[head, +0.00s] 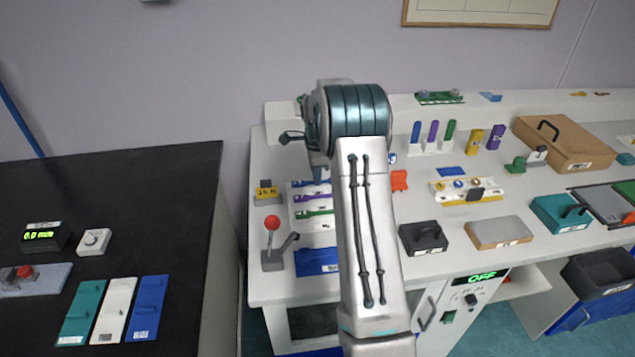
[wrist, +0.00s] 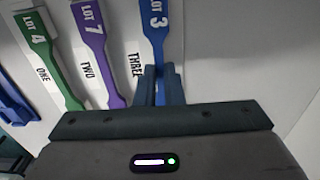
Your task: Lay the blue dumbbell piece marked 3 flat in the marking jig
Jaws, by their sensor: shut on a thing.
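The blue dumbbell piece marked LOT 3 (wrist: 155,22) shows in the wrist view, on a white board beside the printed word THREE. My gripper (wrist: 158,74) is shut on its near, narrow part. The piece looks flat along the board; I cannot tell whether it is lifted. In the head view my arm partly hides the board and my gripper. A white and yellow fixture (head: 455,198) with round parts stands right of my arm; it may be the marking jig, but I cannot read a label.
A purple LOT 7 piece (wrist: 95,45) and a green LOT 4 piece (wrist: 42,50) lie beside the blue one. A red-knobbed lever (head: 272,224) stands near the board. A black box (head: 423,238) and an orange block (head: 399,181) are right of my arm.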

